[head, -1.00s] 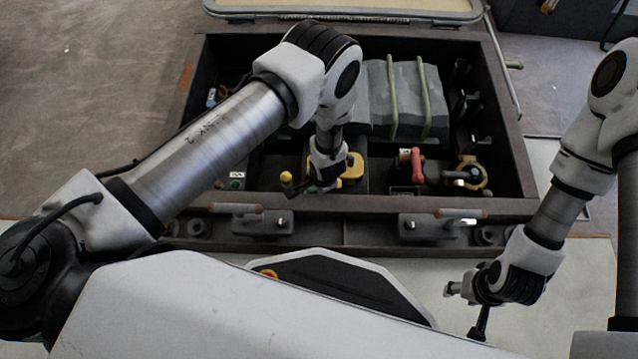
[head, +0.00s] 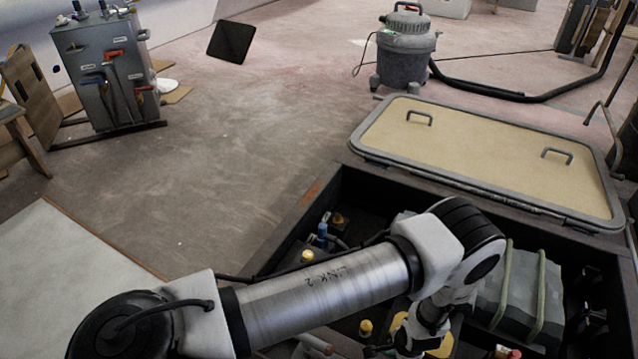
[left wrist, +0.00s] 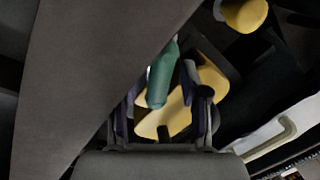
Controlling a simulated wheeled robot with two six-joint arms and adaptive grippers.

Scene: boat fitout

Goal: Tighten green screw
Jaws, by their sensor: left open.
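A green elongated piece (left wrist: 162,76), which looks like the green screw, stands in front of a yellow part in the left wrist view. My left gripper (left wrist: 164,88) is open, with its fingers on either side of the green piece; I cannot tell whether they touch it. In the head view my left gripper (head: 408,343) reaches down into the dark open compartment at the lower edge. My own arm hides much of the area there, and I cannot make out the green piece. My right gripper is out of view.
The yellow part (left wrist: 210,82) lies close around the fingers. The dark compartment (head: 345,190) also holds a grey strapped block (head: 520,290) and several yellow-topped fittings. A tan hatch lid (head: 480,150) lies behind it. A vacuum (head: 405,50) stands on the floor beyond.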

